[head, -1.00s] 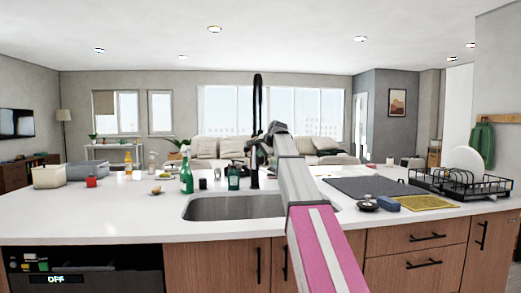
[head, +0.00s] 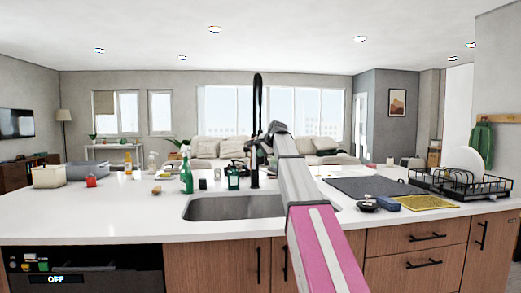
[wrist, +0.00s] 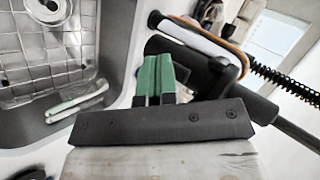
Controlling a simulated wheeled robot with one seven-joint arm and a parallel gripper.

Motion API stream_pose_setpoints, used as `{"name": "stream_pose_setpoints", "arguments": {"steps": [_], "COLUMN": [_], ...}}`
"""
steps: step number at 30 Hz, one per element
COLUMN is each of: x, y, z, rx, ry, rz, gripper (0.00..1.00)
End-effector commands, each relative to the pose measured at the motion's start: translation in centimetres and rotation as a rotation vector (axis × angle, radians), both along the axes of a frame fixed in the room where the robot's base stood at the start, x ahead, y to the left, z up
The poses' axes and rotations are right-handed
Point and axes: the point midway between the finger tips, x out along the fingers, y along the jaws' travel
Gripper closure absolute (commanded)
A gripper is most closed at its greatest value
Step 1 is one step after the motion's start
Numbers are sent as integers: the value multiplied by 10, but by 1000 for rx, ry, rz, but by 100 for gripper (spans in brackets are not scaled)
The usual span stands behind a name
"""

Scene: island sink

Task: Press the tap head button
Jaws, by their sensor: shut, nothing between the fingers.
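The tap (head: 257,105) is a tall black arched faucet behind the sink in the head view. In the wrist view its black body (wrist: 262,108), a light cylindrical part (wrist: 190,38) and a black coiled spring (wrist: 285,85) lie on the right. My gripper (wrist: 158,72) has green fingertips pressed together, with nothing between them. Its tips are close to the left side of the tap's black parts; I cannot tell whether they touch. I cannot make out the button clearly. In the head view my arm hides the gripper's fingers.
The sink (head: 215,208) is below the tap; its basin holds a wire rack (wrist: 40,45) in the wrist view. A green bottle (head: 186,178) and a dark green dispenser (head: 233,176) stand left of the tap. A dark mat (head: 370,187) and dish rack (head: 470,184) are on the right.

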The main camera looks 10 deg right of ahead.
Motion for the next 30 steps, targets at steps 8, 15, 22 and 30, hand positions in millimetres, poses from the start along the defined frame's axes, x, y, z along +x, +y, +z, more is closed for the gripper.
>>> {"name": "stream_pose_setpoints", "arguments": {"steps": [8, 15, 22, 30], "x": [0, 0, 4, 9], "y": [0, 0, 0, 0], "z": [0, 0, 0, 0], "rx": [0, 0, 0, 0], "ry": [0, 0, 0, 0], "rz": [0, 0, 0, 0], "gripper": [100, 100, 100, 100]}}
